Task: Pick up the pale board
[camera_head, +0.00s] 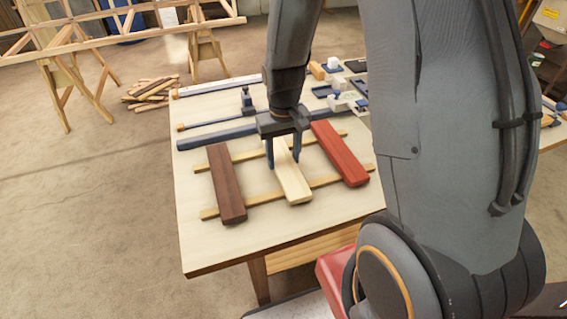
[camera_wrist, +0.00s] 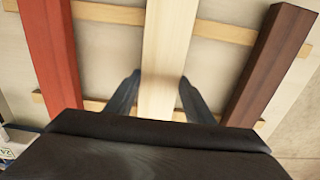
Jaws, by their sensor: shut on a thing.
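The pale board (camera_head: 293,184) lies across two thin wooden strips on the table, between a dark brown board and a red board. My gripper (camera_head: 283,161) points down over its far half, one blue finger on each long side. In the wrist view, the pale board (camera_wrist: 168,40) runs between my two fingers (camera_wrist: 159,82), and the gripper is shut on it. The board's far end is hidden behind the gripper. I see no clear gap between the board and the strips.
The brown board (camera_head: 227,184) and the red board (camera_head: 339,153) lie close on either side. The strips (camera_head: 210,213) run crosswise beneath. Clamps and bars (camera_head: 217,136) lie along the table's far side, with small blocks (camera_head: 318,70) at far right. The near left table corner is clear.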

